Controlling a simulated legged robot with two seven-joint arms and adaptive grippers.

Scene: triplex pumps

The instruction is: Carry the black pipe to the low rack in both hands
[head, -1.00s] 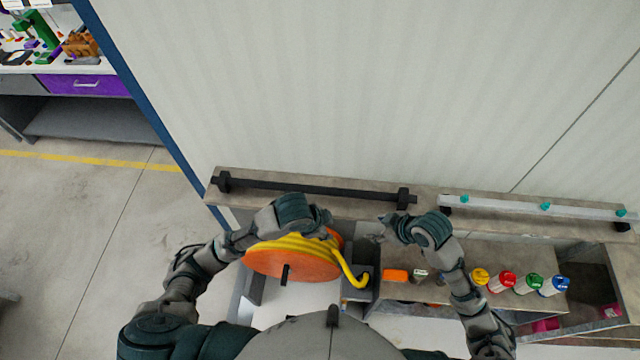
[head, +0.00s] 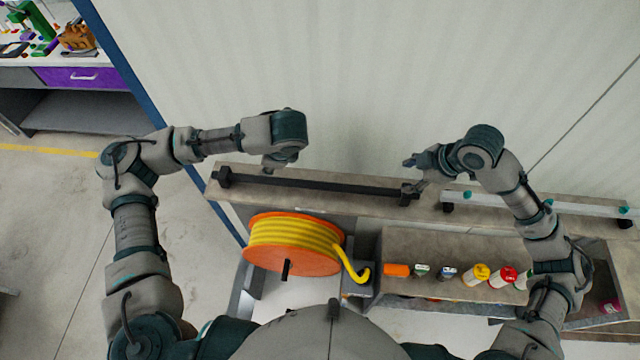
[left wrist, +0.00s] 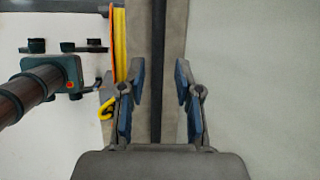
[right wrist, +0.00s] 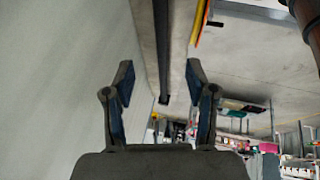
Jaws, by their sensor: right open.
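The black pipe (head: 320,186) lies level along the top of a long ledge by the wall, on black supports near its ends. My left gripper (head: 274,164) is above the pipe's left half. In the left wrist view the pipe (left wrist: 158,50) runs between the spread, empty fingers (left wrist: 160,70). My right gripper (head: 412,174) is open over the pipe's right end. In the right wrist view the pipe (right wrist: 163,50) ends between the open fingers (right wrist: 160,72), and they do not grip it. I cannot tell which surface is the low rack.
A pale bar (head: 590,207) lies on the ledge further right, close to my right forearm. Below the ledge are an orange reel of yellow hose (head: 292,243) and a grey shelf (head: 420,245) with several coloured-cap bottles. The wall (head: 360,80) stands close behind the ledge.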

